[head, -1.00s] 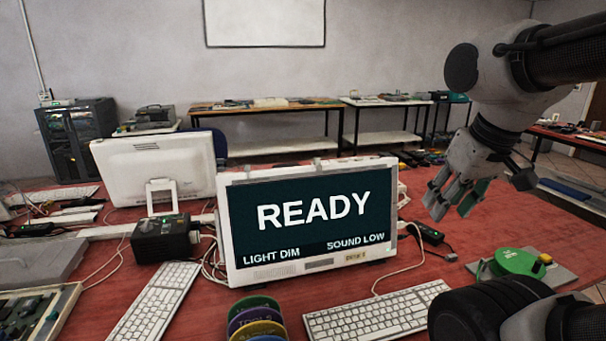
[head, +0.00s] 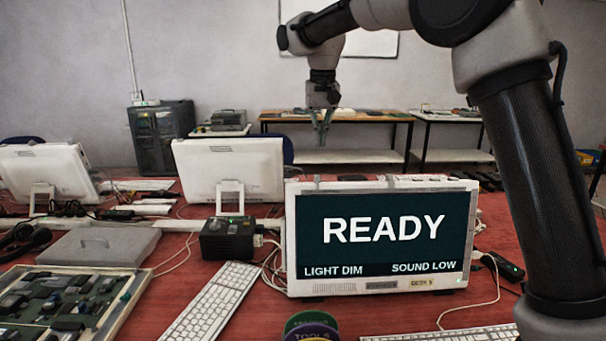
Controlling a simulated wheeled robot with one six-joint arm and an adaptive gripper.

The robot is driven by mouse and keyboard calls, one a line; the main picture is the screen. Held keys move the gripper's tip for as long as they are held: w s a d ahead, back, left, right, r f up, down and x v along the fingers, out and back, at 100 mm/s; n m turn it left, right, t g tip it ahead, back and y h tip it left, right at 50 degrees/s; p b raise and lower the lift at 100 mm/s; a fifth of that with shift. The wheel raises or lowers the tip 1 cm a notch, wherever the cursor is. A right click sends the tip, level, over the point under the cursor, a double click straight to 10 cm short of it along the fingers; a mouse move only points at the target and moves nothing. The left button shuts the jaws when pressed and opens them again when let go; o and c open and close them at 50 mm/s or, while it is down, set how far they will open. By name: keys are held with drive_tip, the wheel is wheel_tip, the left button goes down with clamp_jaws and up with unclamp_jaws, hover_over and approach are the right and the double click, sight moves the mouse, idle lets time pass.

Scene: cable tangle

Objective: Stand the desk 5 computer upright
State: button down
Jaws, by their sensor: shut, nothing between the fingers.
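The desk 5 computer (head: 380,288) is a white all-in-one with a dark screen reading "READY", "LIGHT DIM" and "SOUND LOW". A small desk label is on its lower edge. It stands upright on the red table, its screen facing me. My gripper (head: 322,142) hangs pointing down above and behind the computer's top edge, in front of the far bench in the picture. It is shut and empty, apart from the computer. The computer's back and its foot are hidden.
Two white computers (head: 229,174) (head: 46,171) stand with their backs to me at the left. A black power box (head: 228,238) with cables is beside the desk 5 computer. A keyboard (head: 212,303), a parts tray (head: 126,311) and tape rolls (head: 311,325) lie in front.

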drive_tip(key=w+a+f, duration=0.1)
drive_tip(key=a+f, duration=0.1)
drive_tip(key=f, duration=0.4)
drive_tip(key=w+a+f, duration=0.2)
drive_tip(key=f, duration=0.3)
drive_tip(key=s, duration=0.4)
drive_tip(key=shift+s+d+r, duration=0.1)
drive_tip(key=shift+d+r, duration=0.15)
drive_tip(key=shift+r, duration=0.05)
